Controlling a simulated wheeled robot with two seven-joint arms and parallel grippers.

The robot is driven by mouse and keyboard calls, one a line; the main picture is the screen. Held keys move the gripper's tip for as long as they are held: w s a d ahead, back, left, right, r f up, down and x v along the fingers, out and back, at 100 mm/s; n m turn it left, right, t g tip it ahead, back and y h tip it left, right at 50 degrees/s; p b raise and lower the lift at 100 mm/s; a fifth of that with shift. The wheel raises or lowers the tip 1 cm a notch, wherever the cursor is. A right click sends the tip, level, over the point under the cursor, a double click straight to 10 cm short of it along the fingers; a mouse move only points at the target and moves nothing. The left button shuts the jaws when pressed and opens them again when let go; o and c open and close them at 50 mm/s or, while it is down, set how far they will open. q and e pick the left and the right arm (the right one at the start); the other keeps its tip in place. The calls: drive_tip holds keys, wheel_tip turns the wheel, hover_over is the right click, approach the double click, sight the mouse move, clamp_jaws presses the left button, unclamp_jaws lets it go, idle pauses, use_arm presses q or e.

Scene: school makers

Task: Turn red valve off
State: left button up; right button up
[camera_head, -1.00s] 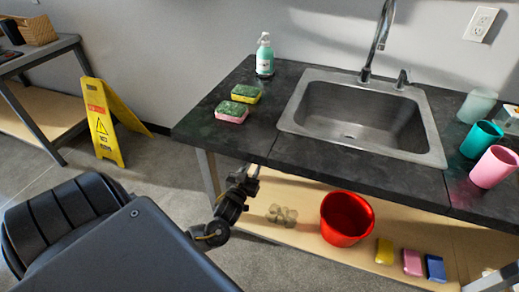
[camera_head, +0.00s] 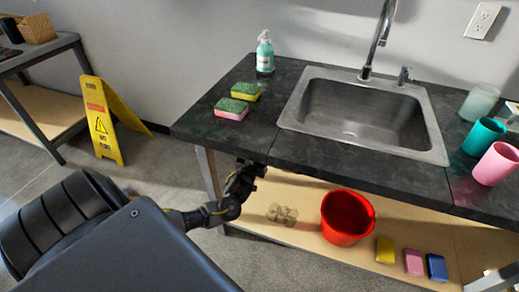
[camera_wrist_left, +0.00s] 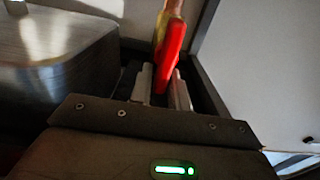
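The red valve (camera_wrist_left: 170,52) shows in the left wrist view as a flat red lever, with a tan or brass-coloured part at its upper end. My left gripper (camera_wrist_left: 161,82) has its two pale fingers on either side of the lever's near end. The fingers stand apart, with a small gap visible beside the lever; firm contact cannot be made out. In the head view my left gripper (camera_head: 248,170) reaches under the counter's front edge, its tips partly hidden, and the valve is hidden there. My right gripper is in neither view.
The black counter (camera_head: 290,152) holds a steel sink (camera_head: 432,150), sponges, a soap bottle and cups. A red bucket (camera_head: 346,220) and several soap bars stand on the lower shelf (camera_head: 300,236). The metal basin's underside (camera_wrist_left: 60,65) is close left of my left gripper.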

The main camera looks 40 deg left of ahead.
use_arm(q)
clamp_jaws()
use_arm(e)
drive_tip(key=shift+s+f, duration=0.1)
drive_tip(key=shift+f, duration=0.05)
